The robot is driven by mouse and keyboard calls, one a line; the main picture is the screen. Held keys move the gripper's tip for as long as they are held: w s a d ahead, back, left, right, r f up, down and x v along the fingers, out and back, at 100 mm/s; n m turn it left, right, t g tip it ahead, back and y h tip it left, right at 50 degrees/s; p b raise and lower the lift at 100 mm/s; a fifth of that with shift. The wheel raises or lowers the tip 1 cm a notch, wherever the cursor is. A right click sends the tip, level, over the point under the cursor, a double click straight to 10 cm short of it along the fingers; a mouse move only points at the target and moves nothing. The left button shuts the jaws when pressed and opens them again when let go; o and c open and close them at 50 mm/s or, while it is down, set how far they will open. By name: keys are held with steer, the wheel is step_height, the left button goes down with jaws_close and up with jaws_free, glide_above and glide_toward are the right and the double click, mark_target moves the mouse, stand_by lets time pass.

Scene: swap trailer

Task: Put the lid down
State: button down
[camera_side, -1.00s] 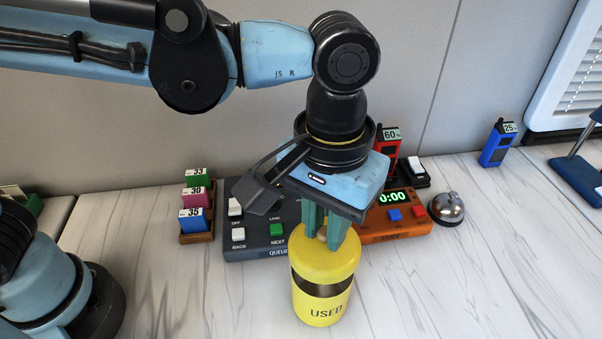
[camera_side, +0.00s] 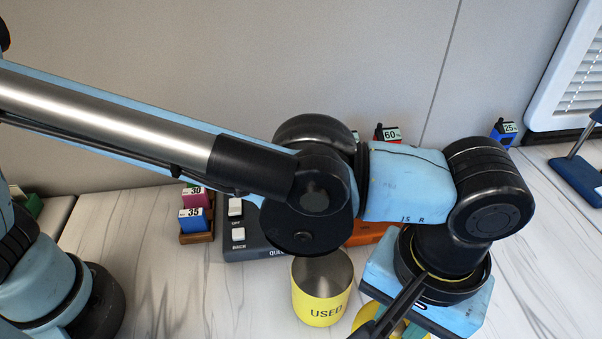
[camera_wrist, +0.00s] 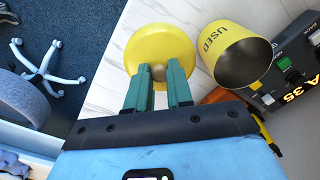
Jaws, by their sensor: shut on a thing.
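The yellow lid (camera_wrist: 162,50) is round with a small pale knob. My gripper (camera_wrist: 158,75) is shut on the knob in the wrist view. In the side view the lid (camera_side: 408,331) shows only in part, low and right of the canister, mostly hidden under my wrist. Whether the lid touches the table I cannot tell. The yellow canister marked USED (camera_side: 322,293) stands upright and open on the counter, its grey inside bare. It also shows in the wrist view (camera_wrist: 228,50), to the right of the lid and apart from it.
A dark button console (camera_side: 238,238) and an orange timer box (camera_side: 370,234) stand behind the canister, partly hidden by my arm. A rack with numbered blocks (camera_side: 196,236) is at left. The white marbled counter (camera_side: 540,240) is clear at right. The wrist view shows its edge near the lid.

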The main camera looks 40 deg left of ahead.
steer(key=w+f, duration=0.2)
steer(key=w, duration=0.1)
steer(key=w+a+f, duration=0.1)
steer(key=w+f, duration=0.1)
steer(key=w, duration=0.2)
steer(key=w+a+f, duration=0.1)
steer(key=w+f, duration=0.1)
steer(key=w, duration=0.2)
steer(key=shift+f, duration=2.4)
steer(key=shift+f, duration=0.1)
steer(key=c, duration=1)
jaws_free()
